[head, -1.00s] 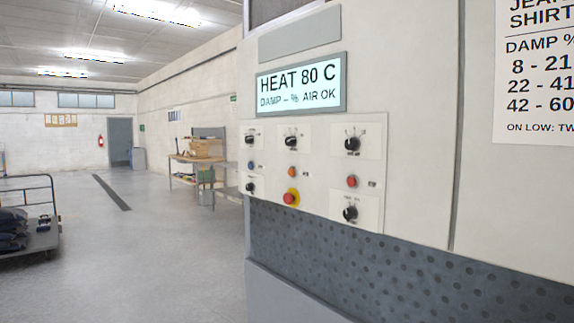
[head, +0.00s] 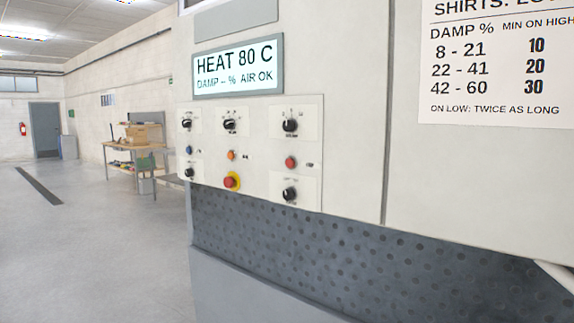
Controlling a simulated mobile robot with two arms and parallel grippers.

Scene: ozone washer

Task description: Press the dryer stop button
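The dryer's control panel (head: 262,110) is on the left part of the machine front in the head view. A red button (head: 291,162) sits at its right, between two black knobs. A larger red button on a yellow ring (head: 231,181) sits low in the middle column. An orange button (head: 231,155) is above it, and a blue button (head: 189,150) is to the left. The small labels are too blurred to read, so I cannot tell which is marked stop. Neither of my grippers is in view.
A display (head: 238,66) above the buttons reads HEAT 80 C, DAMP -- %, AIR OK. A damp chart (head: 495,65) hangs at the right. A perforated dark panel (head: 370,260) lies below. Open floor (head: 100,220) and a workbench (head: 135,150) are at the left.

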